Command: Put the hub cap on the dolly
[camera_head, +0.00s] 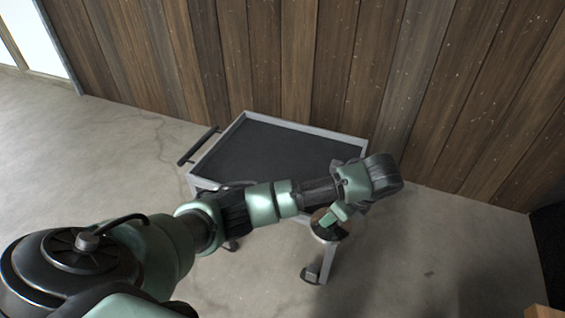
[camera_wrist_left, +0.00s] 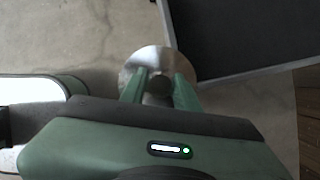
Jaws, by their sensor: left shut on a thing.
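The dolly (camera_head: 270,148) is a low cart with a dark flat top, a pale grey rim and a black handle at its left end. Its empty top also shows at the upper right of the left wrist view (camera_wrist_left: 245,35). My left gripper (camera_head: 336,215) is shut on the hub cap (camera_head: 319,229), a round metal disc. In the left wrist view the hub cap (camera_wrist_left: 148,56) sits between the two green fingers (camera_wrist_left: 160,88), which close on its middle. It is held beside the dolly's near right corner, seemingly just outside the rim. My right gripper is out of view.
A wooden plank wall (camera_head: 300,60) stands close behind the dolly. Bare concrete floor (camera_head: 440,260) is free around it. A dark object (camera_head: 550,250) and a wooden edge (camera_head: 545,311) show at the far right.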

